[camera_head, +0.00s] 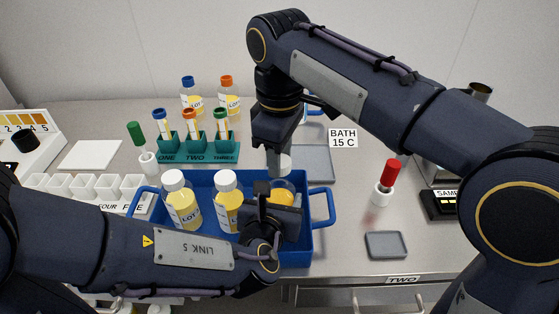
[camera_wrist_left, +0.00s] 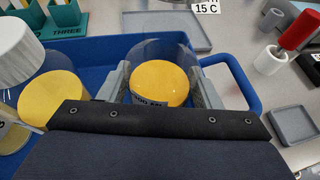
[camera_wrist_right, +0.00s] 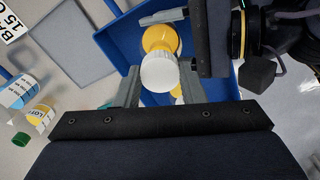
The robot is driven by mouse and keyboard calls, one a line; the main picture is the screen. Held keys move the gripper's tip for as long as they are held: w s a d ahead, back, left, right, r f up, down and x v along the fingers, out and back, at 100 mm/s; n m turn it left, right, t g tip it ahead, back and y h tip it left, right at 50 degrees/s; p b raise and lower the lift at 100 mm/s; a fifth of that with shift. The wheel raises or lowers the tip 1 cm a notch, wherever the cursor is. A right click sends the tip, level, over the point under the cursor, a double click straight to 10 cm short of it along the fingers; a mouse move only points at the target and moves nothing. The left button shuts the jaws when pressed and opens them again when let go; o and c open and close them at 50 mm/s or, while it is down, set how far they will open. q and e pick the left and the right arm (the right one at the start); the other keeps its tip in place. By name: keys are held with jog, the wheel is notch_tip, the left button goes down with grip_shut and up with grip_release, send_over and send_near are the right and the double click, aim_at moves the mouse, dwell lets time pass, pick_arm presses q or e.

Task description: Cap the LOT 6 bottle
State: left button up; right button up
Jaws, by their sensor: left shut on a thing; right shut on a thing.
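An open bottle with yellow contents (camera_head: 283,187) stands at the right end of the blue tray (camera_head: 322,222). My left gripper (camera_head: 276,198) is shut around this bottle; in the left wrist view the bottle (camera_wrist_left: 158,82) sits between the two fingers, its clear upper part bare. Its lot number is not readable. My right gripper (camera_head: 281,156) points down above it, shut on a white cap (camera_head: 285,164). The right wrist view shows the cap (camera_wrist_right: 158,72) between the fingertips, with the yellow bottle (camera_wrist_right: 160,38) beyond it. Whether cap and bottle touch is unclear.
Two white-capped bottles (camera_head: 181,200) (camera_head: 228,198) stand in the tray to the left. Behind it are a teal tube rack (camera_head: 200,152) and two more bottles (camera_head: 192,95) (camera_head: 229,95). A red-topped item (camera_head: 387,182) and a grey dish (camera_head: 386,245) are to the right.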

aim_at(280, 179)
jog(key=shift+f, duration=0.6)
jog(key=shift+f, duration=0.9)
jog(key=shift+f, duration=0.55)
